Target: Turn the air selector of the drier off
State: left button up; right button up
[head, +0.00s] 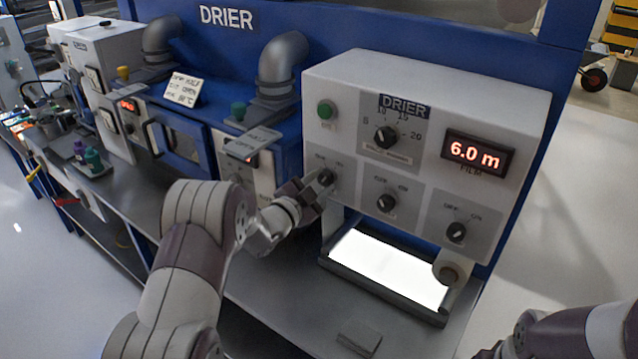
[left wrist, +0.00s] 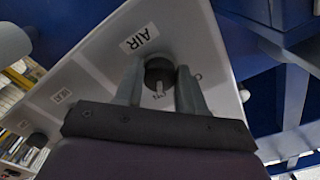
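The white drier panel (head: 428,125) carries three lower knobs, and the air selector (head: 325,177) is the leftmost. My left gripper (head: 318,186) is at this knob. In the left wrist view the picture is upside down: the air selector (left wrist: 159,72) lies between the two fingers of my left gripper (left wrist: 160,82), beside the AIR label (left wrist: 139,38). A finger stands close on each side of the knob; whether they touch it I cannot tell. My right gripper is out of frame.
The middle knob (head: 387,202) and right knob (head: 456,232) sit beside the air selector. Above are a green button (head: 326,110), a dial (head: 386,136) and a red display (head: 477,153) reading 6.0 m. A bright lit plate (head: 385,268) lies below the panel.

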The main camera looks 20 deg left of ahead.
pick_arm(q)
jog(key=shift+c, duration=1.4)
jog(key=shift+f+n, duration=0.1)
jog(key=shift+n, duration=0.2)
jog(key=shift+n+b, duration=0.55)
jog(key=shift+n, duration=0.35)
jog(key=n, duration=0.2)
jog(key=shift+d+n+b, duration=0.1)
jog(key=shift+n+b, duration=0.2)
jog(key=shift+n, duration=0.1)
jog(key=n, duration=0.3)
jog(key=shift+s, duration=0.1)
jog(key=shift+d+n, duration=0.1)
jog(key=shift+n, duration=1.7)
